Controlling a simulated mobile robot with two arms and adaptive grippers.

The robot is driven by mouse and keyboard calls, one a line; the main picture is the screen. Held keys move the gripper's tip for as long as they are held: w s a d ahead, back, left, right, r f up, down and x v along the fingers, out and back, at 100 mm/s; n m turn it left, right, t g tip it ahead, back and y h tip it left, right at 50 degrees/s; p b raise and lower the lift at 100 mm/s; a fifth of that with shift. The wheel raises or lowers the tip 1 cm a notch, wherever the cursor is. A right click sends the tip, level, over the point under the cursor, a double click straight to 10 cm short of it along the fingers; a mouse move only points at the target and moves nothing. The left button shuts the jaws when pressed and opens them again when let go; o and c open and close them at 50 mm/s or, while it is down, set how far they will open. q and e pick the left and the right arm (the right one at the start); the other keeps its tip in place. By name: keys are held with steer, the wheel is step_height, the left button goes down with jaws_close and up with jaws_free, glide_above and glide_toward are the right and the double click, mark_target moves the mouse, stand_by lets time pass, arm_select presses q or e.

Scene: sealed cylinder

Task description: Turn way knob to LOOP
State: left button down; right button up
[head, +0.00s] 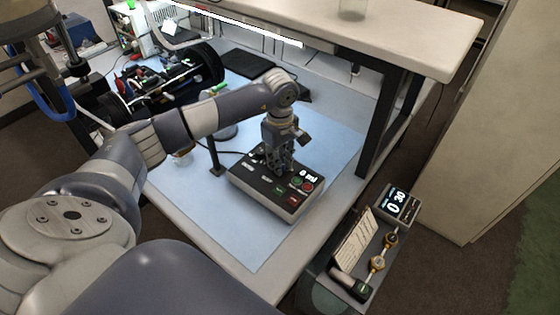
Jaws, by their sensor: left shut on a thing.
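A control box (248,190) with a black top and light sides sits on the blue mat, in the middle of the head view. Its top carries a small lit display, green and red buttons and small white labels too small to read. My left gripper (281,168) points down onto the rear part of the box top. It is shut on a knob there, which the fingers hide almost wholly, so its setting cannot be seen. My right gripper is not in view.
A shelf (430,45) on a dark post stands behind and right of the box. A low cart (345,275) with a lit display (398,203) and brass fittings stands at the lower right. Black equipment (165,80) fills the back left. The blue mat (262,245) in front is clear.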

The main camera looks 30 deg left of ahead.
arm_select(q)
steer(key=n+b, duration=0.2)
steer(key=n, duration=0.1)
steer(key=shift+f, duration=0.15)
steer(key=n+b, duration=0.2)
steer(key=shift+n, duration=0.4)
steer(key=n+b, duration=0.2)
steer(key=n, duration=0.2)
steer(key=shift+s, duration=0.1)
steer(key=shift+r+n+b, duration=0.2)
steer(key=shift+n+b, duration=0.2)
steer(key=shift+n, duration=1.3)
steer(key=c, duration=1.4)
jaws_free()
steer(key=shift+o, duration=0.2)
steer(key=shift+r, duration=0.1)
